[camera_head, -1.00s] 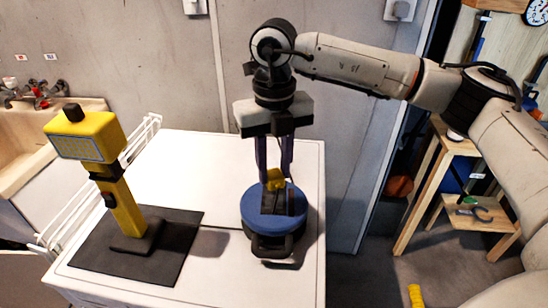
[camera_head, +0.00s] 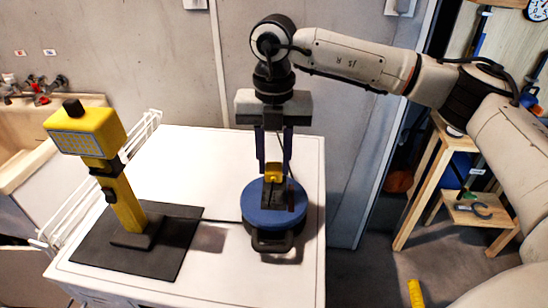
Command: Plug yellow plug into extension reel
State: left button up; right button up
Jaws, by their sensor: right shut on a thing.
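The blue extension reel (camera_head: 257,215) stands on the white worktop, right of centre, with a black handle at its front and a dark socket block on top. My right gripper (camera_head: 273,172) points down over the reel and is shut on the yellow plug (camera_head: 273,173). The plug sits right at the socket block; whether its pins are inside cannot be told. A dark cord shows by the plug, and another runs across the worktop from the black mat to the reel. My left gripper is not in view.
A yellow work lamp (camera_head: 122,195) stands on a black mat (camera_head: 162,262) at the left of the white worktop (camera_head: 215,284). A white rack and a sink (camera_head: 30,150) lie beyond it at left. A wooden shelf (camera_head: 425,190) stands at right.

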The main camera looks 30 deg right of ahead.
aim_at(274, 178)
jog(key=shift+f+b, duration=1.35)
jog(key=shift+f, duration=1.15)
jog(key=shift+f+b, duration=0.6)
dwell(0.4)
jog(key=o, duration=1.1)
jog(key=shift+c, duration=0.2)
jog(key=shift+r, duration=0.1)
notch_tip(274, 178, up, 10)
jog(key=shift+r+b, duration=0.1)
jog(key=shift+b, duration=0.25)
